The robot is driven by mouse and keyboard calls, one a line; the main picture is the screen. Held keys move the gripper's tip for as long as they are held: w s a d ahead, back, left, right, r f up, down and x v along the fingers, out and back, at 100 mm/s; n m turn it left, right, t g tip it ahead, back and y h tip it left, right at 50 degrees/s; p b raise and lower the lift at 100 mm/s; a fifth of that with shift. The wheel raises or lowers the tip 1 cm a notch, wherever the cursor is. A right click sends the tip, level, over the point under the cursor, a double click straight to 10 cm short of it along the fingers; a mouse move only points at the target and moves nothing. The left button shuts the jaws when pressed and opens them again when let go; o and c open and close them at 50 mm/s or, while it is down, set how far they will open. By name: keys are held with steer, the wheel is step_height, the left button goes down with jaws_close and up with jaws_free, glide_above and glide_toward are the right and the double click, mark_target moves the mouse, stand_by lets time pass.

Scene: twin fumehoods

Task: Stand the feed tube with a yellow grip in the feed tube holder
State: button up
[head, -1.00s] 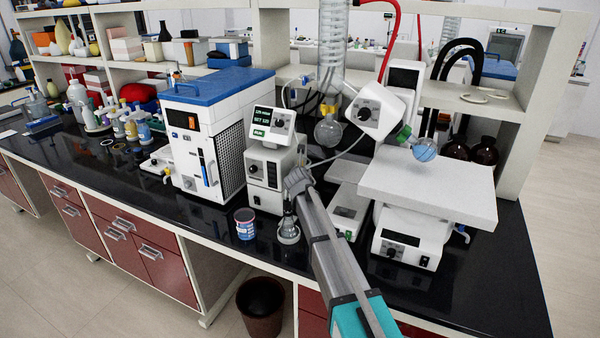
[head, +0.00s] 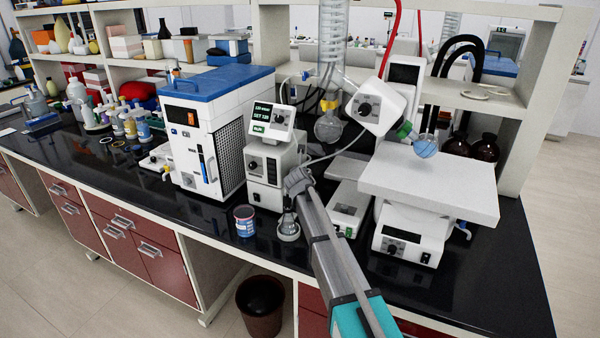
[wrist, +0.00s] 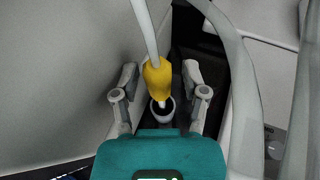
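The feed tube's yellow grip (wrist: 158,78) shows in the wrist view, with its pale tube running up from it. My gripper (wrist: 160,74) has one finger on each side of the grip, with a visible gap on both sides, so it looks open. A small white round cup with a dark opening, seemingly the feed tube holder (wrist: 169,114), lies right at the grip's lower tip. I cannot tell whether the tip is inside it. In the head view my gripper (head: 297,180) is beside the white pump unit (head: 268,170); the yellow grip is hidden there.
A small labelled tub (head: 244,222) and a glass flask (head: 288,228) stand near the bench's front edge. A blue-topped chiller (head: 205,140) is left. The rotary evaporator head (head: 377,108) and a white platform (head: 430,185) are right. The front right bench corner is clear.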

steer(key=shift+r, duration=0.15)
stand_by(0.3)
step_height(320, 180, up, 10)
steer(key=p, duration=1)
steer(key=shift+r, duration=0.1)
steer(key=shift+s, duration=0.1)
stand_by(0.5)
